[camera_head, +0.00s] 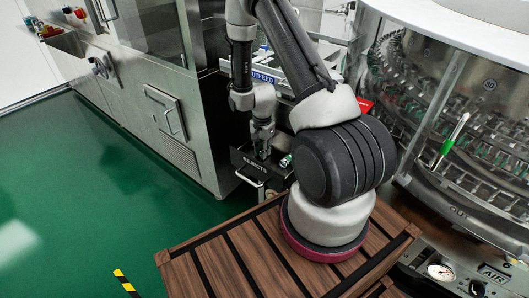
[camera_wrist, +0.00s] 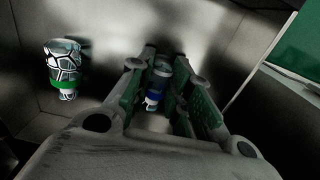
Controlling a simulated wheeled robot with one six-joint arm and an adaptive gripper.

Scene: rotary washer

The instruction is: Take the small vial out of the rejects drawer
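The rejects drawer (camera_head: 247,165) is pulled out, and my gripper (camera_head: 262,152) points down into it. In the wrist view, a small clear vial with a blue band (camera_wrist: 155,90) is between the two fingers of my gripper (camera_wrist: 163,65). The fingers stand apart, with a gap seen beside the vial; no firm hold shows. One vial (camera_head: 285,160) also shows beside my gripper in the head view. The lower end of the blue-banded vial is partly hidden.
The drawer's metal walls (camera_wrist: 105,22) are close around my gripper. The drawer handle (camera_head: 249,181) sticks out in front. A steel cabinet (camera_head: 150,85) stands left and the round washer (camera_head: 455,110) right.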

